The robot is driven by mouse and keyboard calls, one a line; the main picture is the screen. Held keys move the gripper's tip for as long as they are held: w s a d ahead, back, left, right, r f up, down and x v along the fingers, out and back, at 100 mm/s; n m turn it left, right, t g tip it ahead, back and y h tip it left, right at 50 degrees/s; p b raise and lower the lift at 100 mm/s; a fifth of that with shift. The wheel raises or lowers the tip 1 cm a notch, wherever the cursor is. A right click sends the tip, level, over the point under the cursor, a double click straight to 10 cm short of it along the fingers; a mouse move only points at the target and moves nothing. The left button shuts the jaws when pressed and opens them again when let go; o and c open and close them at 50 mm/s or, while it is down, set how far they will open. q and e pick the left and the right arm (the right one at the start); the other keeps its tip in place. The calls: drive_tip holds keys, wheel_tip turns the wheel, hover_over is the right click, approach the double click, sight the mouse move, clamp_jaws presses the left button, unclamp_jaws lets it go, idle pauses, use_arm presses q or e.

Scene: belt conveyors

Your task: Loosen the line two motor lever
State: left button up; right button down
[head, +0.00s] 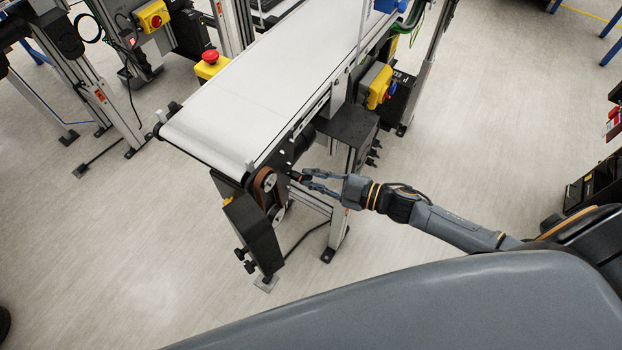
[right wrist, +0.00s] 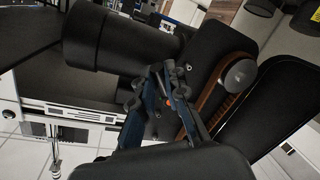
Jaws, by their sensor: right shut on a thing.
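My right gripper (head: 307,179) reaches in from the right to the end of the white belt conveyor (head: 265,80). Its fingers are shut on a small dark lever (head: 295,176) beside the belt drive. In the right wrist view the fingers (right wrist: 168,80) close around the lever, whose orange part (right wrist: 168,102) shows between them. The lever is mostly hidden by the fingers. The drive's brown belt and pulleys (head: 264,186) are just left of the gripper, and also show in the right wrist view (right wrist: 215,88). My left gripper is not in view.
A black cover (head: 252,235) stands open beside the pulleys. A red emergency button on a yellow box (head: 211,62) is at the conveyor's far side.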

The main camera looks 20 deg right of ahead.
drive_tip(key=shift+w+d+r+n+t+h+p, duration=0.15)
drive_tip(key=shift+r+n+h+p, duration=0.35)
drive_tip(key=shift+n, duration=1)
drive_tip(key=shift+w+d+r+n+t+h+p, duration=0.1)
drive_tip(key=shift+d+r+n+t+h, duration=0.15)
drive_tip(key=shift+r+n, duration=0.9)
drive_tip(key=shift+w+d+r+n+t+h+p, duration=0.1)
drive_tip(key=shift+r+n+h+p, duration=0.25)
drive_tip(key=shift+n, duration=1.5)
drive_tip(key=shift+f, duration=0.15)
drive_tip(key=c, duration=1.4)
unclamp_jaws()
drive_tip(key=shift+o, duration=0.2)
drive_tip(key=shift+s, duration=0.1)
drive_tip(key=v, duration=1.2)
